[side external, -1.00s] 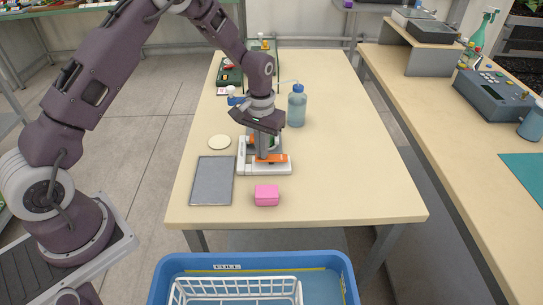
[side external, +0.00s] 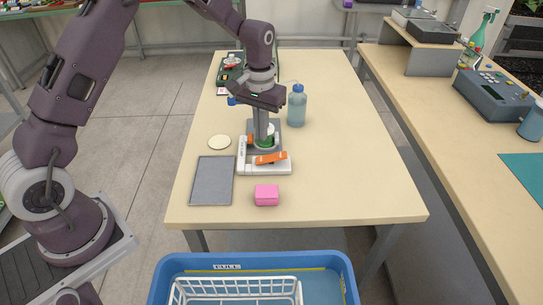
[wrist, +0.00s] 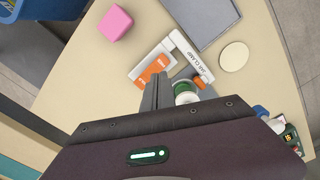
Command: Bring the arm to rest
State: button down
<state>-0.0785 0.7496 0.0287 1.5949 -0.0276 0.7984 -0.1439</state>
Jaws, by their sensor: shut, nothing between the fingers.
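My gripper (side external: 262,138) is shut and empty, pointing down over the table (side external: 350,190). In the side view its fingers are in front of a white and orange clamp (side external: 278,167) that holds or stands beside a small white and green round item (side external: 266,141). In the wrist view the shut fingers (wrist: 155,98) show next to the green and white item (wrist: 185,93), with the clamp (wrist: 178,44) beyond. Whether the fingertips touch the clamp cannot be told.
A grey tray (side external: 212,181), a pink box (side external: 266,194) and a cream disc (side external: 219,142) lie near the clamp. A blue bottle (side external: 297,106) stands behind to the right. A blue crate (side external: 345,275) is in front. The table's right side is clear.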

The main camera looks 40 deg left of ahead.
jog(key=shift+r, duration=0.1)
jog(key=s+d+r+t, duration=0.1)
jog(key=s+r, duration=0.2)
jog(key=r, duration=0.3)
jog(key=s+d+r+t, duration=0.1)
jog(key=s+r, duration=0.2)
jog(key=r, duration=0.3)
jog(key=s+d+r+m+t, duration=0.1)
jog(key=s+r, duration=0.3)
jog(key=s, duration=0.3)
jog(key=s+d+r+m+t, duration=0.1)
jog(key=s+r, duration=0.4)
jog(key=s, duration=0.3)
jog(key=s+f+m+t, duration=0.1)
jog(key=s, duration=0.8)
jog(key=shift+f+t, duration=0.2)
jog(key=shift+t, duration=0.1)
